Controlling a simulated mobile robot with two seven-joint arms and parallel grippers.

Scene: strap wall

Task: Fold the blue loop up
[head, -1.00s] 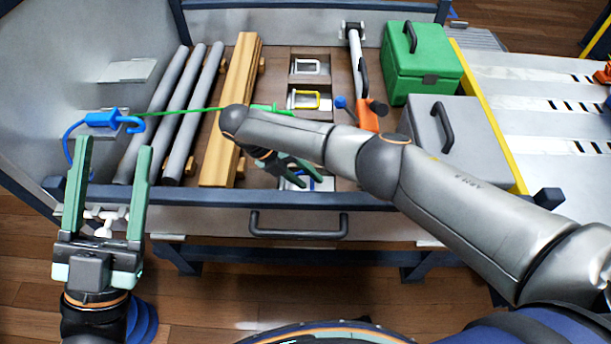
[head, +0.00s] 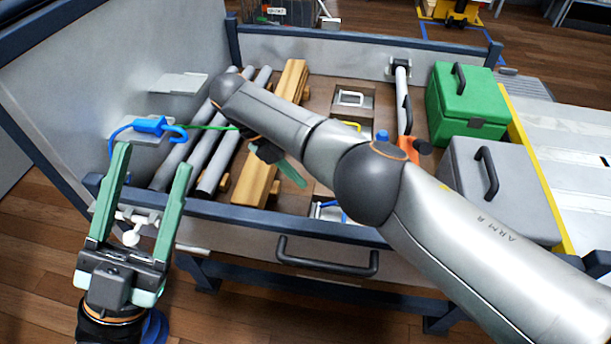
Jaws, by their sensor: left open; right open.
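The blue loop (head: 328,205) is in the lowest of a column of floor recesses, near the front wall. My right arm covers part of it, so I cannot tell whether it lies flat or stands. My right gripper (head: 283,168) is open, up and left of the blue loop, over the wooden beams' right side and apart from the loop. Its wrist and one finger are partly hidden behind my arm. My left gripper (head: 152,160) is open and empty, in front of the bed's left corner, far from the loop.
A white loop (head: 350,98) and a partly hidden yellow loop (head: 352,126) sit farther back. Grey pipes (head: 222,150) and wooden beams (head: 277,125) lie left. A blue hook (head: 150,125) holds a green cord. Green (head: 468,100) and grey (head: 500,190) boxes stand right.

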